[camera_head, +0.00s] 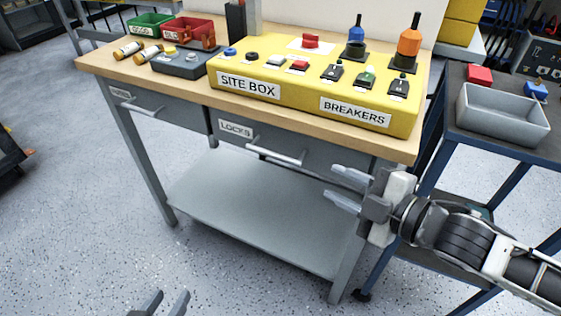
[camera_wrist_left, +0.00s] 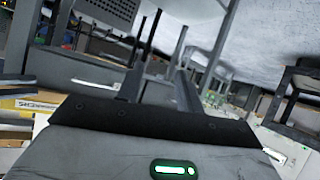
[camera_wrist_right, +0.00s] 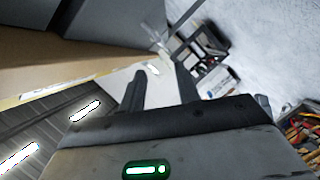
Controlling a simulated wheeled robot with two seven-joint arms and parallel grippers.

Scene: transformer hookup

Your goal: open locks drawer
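The locks drawer (camera_head: 313,154) is the right-hand drawer under the bench top in the head view. It looks closed, with a "LOCKS" label (camera_head: 236,128) and a pale bar handle (camera_head: 276,154) on its front. My right gripper (camera_head: 347,188) is open and empty, in front of the right end of the drawer and to the right of the handle. Its two fingers also show apart in the right wrist view (camera_wrist_right: 160,78). My left gripper (camera_head: 166,301) shows only its fingertips at the bottom of the head view. They are apart and empty, well away from the drawer.
Another drawer (camera_head: 165,117) with its own handle is on the left. A yellow site box (camera_head: 300,87) and small bins (camera_head: 187,32) stand on the bench top (camera_head: 130,68). A lower shelf (camera_head: 255,210) lies beneath. A dark cart (camera_head: 450,140) with a grey tray (camera_head: 503,117) is close at right.

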